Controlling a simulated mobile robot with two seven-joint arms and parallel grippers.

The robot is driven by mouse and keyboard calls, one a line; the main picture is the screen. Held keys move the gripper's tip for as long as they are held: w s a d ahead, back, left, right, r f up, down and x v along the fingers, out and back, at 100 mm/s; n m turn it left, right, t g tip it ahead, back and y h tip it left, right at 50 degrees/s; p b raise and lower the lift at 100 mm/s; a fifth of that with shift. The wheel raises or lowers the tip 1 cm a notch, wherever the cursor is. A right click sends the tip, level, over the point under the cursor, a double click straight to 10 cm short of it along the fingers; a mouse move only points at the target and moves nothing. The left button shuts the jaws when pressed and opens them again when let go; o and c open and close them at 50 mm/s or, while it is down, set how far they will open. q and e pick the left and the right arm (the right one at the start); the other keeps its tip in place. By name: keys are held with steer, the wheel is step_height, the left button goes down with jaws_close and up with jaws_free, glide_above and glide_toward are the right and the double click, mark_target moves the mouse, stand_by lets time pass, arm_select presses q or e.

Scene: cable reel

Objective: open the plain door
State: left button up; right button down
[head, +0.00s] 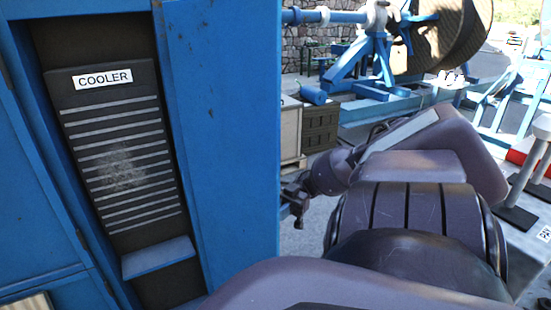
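A blue cabinet fills the left of the head view. A tall, unmarked blue panel (222,130) stands to the right of the recess and looks like the plain door; its hinges and any handle are not visible. Another plain blue panel (35,195) is at the far left. Between them is a dark vented panel labelled COOLER (115,150). My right gripper (293,202) is at the right edge of the tall panel, partly hidden behind that edge. Its fingers are too dark and small to tell open from shut, or whether they touch the panel. My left gripper is not in view.
A blue shelf (158,257) juts out below the cooler panel. Behind my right arm are dark crates (320,127), a large cable reel (440,35) on a blue stand, and a stone wall (315,45). Blue frames and grey posts stand at the right.

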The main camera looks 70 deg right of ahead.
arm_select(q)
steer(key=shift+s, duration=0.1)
arm_select(e)
steer(key=c, duration=1.1)
jaws_free()
steer(key=shift+c, duration=0.2)
arm_select(q)
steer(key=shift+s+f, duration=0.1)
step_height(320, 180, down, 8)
steer(key=b, duration=0.7)
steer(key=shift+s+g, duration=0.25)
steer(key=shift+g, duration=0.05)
arm_select(e)
steer(key=v, duration=1)
steer(key=shift+d, duration=0.35)
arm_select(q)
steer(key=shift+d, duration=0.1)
arm_select(e)
steer(key=shift+s, duration=0.15)
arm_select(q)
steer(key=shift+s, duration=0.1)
